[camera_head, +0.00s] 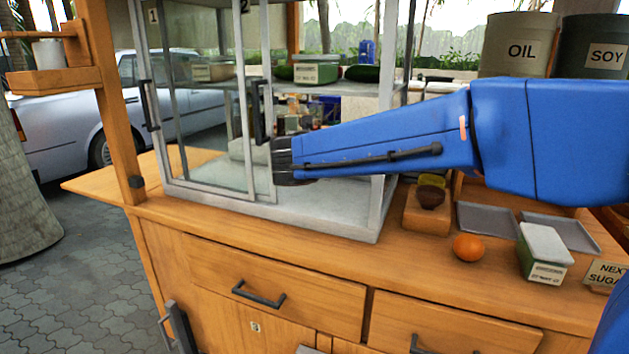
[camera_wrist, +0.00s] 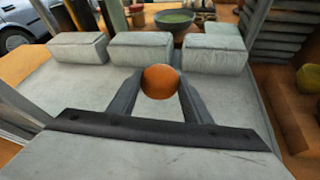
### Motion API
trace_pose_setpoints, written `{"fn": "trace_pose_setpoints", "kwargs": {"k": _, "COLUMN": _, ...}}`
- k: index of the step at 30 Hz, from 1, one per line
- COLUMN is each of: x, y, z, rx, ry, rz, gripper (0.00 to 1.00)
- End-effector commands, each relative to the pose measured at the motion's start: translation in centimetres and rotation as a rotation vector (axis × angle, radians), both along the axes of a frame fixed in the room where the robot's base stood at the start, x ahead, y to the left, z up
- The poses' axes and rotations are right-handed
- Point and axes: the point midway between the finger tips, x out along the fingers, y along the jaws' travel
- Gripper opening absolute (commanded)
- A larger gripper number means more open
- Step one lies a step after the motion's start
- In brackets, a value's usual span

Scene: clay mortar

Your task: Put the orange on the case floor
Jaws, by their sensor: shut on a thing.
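My gripper (camera_wrist: 160,90) is shut on an orange (camera_wrist: 160,75), one finger on each side of it. The orange is above the pale grey case floor (camera_wrist: 75,88); I cannot tell how high. In the head view my gripper (camera_head: 283,162) reaches in at the open right half of the glass case, and the held orange is hidden there. The case floor (camera_head: 335,205) shows bare at the front. A second orange (camera_head: 468,247) lies on the wooden counter, right of the case.
Three pale blocks (camera_wrist: 140,50) stand in a row beyond the held orange, with a bowl (camera_wrist: 176,20) behind. Glass doors (camera_head: 215,110) cover the case's left half. A shelf (camera_head: 350,88) spans above. Grey trays (camera_head: 487,220) and a lidded box (camera_head: 543,250) sit on the counter.

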Motion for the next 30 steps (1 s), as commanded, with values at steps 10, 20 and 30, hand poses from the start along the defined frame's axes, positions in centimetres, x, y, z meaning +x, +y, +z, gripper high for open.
{"fn": "trace_pose_setpoints", "kwargs": {"k": 10, "x": 0.0, "y": 0.0, "z": -3.6, "rx": -0.003, "ry": 0.002, "rz": 0.0, "gripper": 0.17}}
{"fn": "trace_pose_setpoints", "kwargs": {"k": 20, "x": 0.3, "y": -0.1, "z": -4.4, "rx": 0.0, "ry": -0.001, "rz": 0.0, "gripper": 0.17}}
{"fn": "trace_pose_setpoints", "kwargs": {"k": 30, "x": 0.3, "y": -0.1, "z": -4.7, "rx": 0.0, "ry": 0.0, "rz": -0.001, "gripper": 0.64}}
